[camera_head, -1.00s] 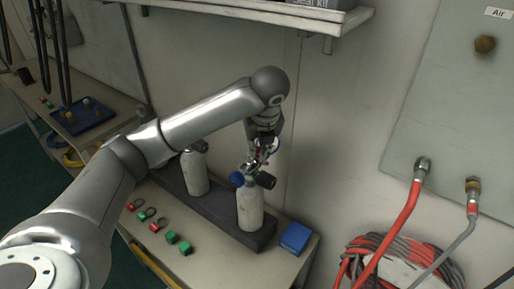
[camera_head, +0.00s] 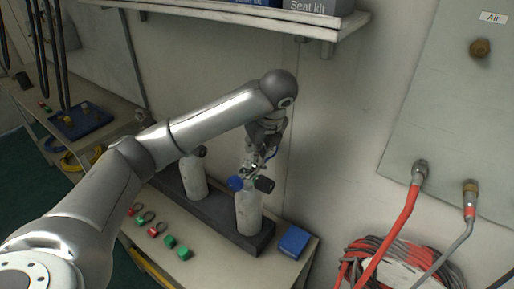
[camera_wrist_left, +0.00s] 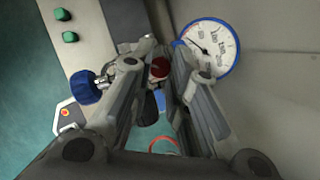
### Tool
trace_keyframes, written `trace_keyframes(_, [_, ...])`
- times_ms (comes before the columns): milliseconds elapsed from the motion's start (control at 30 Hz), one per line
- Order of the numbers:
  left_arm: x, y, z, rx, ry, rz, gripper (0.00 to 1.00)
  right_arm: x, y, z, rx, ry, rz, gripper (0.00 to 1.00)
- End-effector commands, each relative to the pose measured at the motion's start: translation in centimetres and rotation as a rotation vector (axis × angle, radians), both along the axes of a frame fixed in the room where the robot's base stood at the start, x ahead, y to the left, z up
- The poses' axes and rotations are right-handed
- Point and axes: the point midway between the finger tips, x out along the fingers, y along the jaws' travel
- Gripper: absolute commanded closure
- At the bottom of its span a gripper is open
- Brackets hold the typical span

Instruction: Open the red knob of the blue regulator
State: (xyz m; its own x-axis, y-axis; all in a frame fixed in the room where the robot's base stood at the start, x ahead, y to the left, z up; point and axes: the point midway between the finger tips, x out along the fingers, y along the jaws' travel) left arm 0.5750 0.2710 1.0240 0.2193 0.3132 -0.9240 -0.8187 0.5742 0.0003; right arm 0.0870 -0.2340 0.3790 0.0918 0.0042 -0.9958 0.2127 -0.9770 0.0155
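The red knob (camera_wrist_left: 159,69) shows in the left wrist view between the two fingers of my left gripper (camera_wrist_left: 161,58). The fingers are apart with the knob in the gap; I cannot tell whether they press on it. A blue-rimmed pressure gauge (camera_wrist_left: 207,47) is just right of the fingers, and a blue knob (camera_wrist_left: 85,87) is to their left. In the head view my left gripper (camera_head: 257,166) is just above the front white cylinder (camera_head: 248,212), beside its blue knob (camera_head: 236,184) and black knob (camera_head: 264,185). The regulator body is mostly hidden by the gripper. My right gripper is not in view.
A second white cylinder (camera_head: 193,178) stands behind in the dark rack (camera_head: 220,215). Green blocks (camera_head: 184,254), red-green pieces and a blue box (camera_head: 294,241) lie on the bench. A shelf (camera_head: 250,17) hangs above; a wall panel (camera_head: 450,120) with hoses is at right.

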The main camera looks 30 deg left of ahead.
Motion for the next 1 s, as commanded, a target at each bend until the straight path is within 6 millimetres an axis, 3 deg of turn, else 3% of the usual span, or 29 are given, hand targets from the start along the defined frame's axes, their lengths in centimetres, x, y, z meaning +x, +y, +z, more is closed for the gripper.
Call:
trace_keyframes(33, [0.0, -0.1, 0.0, -0.001, 0.000, -0.001, 0.77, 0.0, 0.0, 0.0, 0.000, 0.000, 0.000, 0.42])
trace_keyframes(167, [0.0, 0.0, 0.0, -0.001, 0.000, -0.001, 0.60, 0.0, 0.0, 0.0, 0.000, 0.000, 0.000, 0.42])
trace_keyframes(567, [0.0, -0.1, 0.4, 0.000, -0.002, -0.001, 0.60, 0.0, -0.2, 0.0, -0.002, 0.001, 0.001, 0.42])
trace_keyframes(967, [-1.1, -1.6, 5.1, 0.001, -0.005, -0.002, 0.60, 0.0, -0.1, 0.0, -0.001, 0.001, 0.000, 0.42])
trace_keyframes(1000, [-1.8, -2.8, 4.8, 0.002, -0.003, -0.010, 0.60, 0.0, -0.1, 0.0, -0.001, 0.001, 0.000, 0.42])
